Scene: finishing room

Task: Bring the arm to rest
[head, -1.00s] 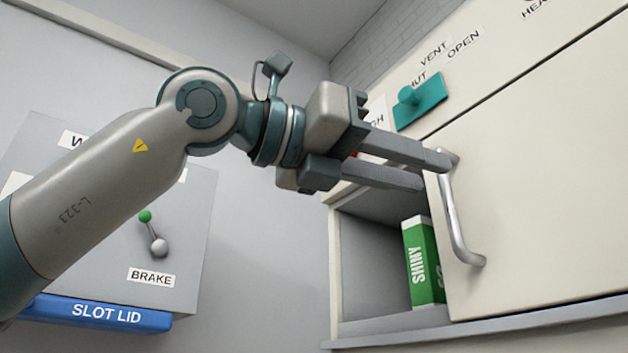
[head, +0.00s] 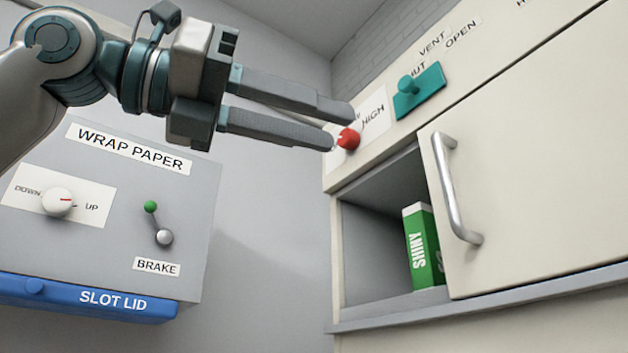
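My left gripper (head: 343,128) reaches in from the upper left, and its two long grey fingers point right. The gripper is clear of the metal handle (head: 458,190) on the cream sliding door (head: 545,175). The door stands partly open, at the right of the cabinet opening. My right gripper is not in view.
A green SHINY box (head: 423,248) stands in the open compartment (head: 365,285). A teal slider (head: 418,92) sits above the door. At left, a grey WRAP PAPER panel (head: 115,215) carries a white dial (head: 57,202), a brake lever (head: 158,225) and a blue slot lid (head: 90,298).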

